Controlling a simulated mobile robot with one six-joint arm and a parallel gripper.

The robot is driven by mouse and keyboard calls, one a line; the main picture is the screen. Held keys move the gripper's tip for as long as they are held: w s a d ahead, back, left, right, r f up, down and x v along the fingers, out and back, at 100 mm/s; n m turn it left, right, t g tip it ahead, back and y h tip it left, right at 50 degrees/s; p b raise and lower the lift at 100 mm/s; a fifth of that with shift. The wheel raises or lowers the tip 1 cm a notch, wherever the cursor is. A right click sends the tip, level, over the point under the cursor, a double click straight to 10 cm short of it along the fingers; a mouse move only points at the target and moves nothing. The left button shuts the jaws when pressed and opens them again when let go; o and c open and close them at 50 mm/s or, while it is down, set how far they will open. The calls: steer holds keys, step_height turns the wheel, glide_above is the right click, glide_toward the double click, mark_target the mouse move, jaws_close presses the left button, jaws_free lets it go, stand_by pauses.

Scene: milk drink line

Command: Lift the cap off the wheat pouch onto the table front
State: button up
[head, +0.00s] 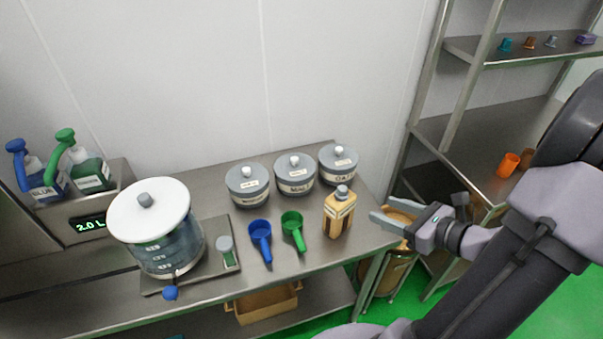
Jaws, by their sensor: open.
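A tan pouch (338,217) stands upright near the front right of the steel table (318,256). Its label is too small to read, but it is the only pouch I see. A grey cap (342,192) sits on its top. My gripper (380,212) is just right of the pouch, at about its mid-height in the picture. Its jaws are open and empty, pointing left, and it looks apart from the pouch.
Three grey lidded jars (294,174) stand behind the pouch. A green scoop (293,228) and a blue scoop (260,238) lie to its left. A large clear vessel (160,240) stands farther left. Bare table lies in front of the scoops.

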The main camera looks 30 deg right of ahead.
mark_target(346, 191)
steer(key=b+x, duration=0.1)
steer(key=x, duration=0.4)
steer(key=b+x, duration=0.1)
steer(key=x, duration=0.5)
steer(key=d+b+x, duration=0.1)
steer(key=b+x, duration=0.1)
steer(key=x, duration=0.3)
steer(key=shift+w+d+f, duration=0.1)
steer(key=shift+w+f, duration=0.1)
steer(key=shift+w, duration=0.2)
steer(key=shift+s+r, duration=0.1)
steer(key=shift+c, duration=0.2)
jaws_close()
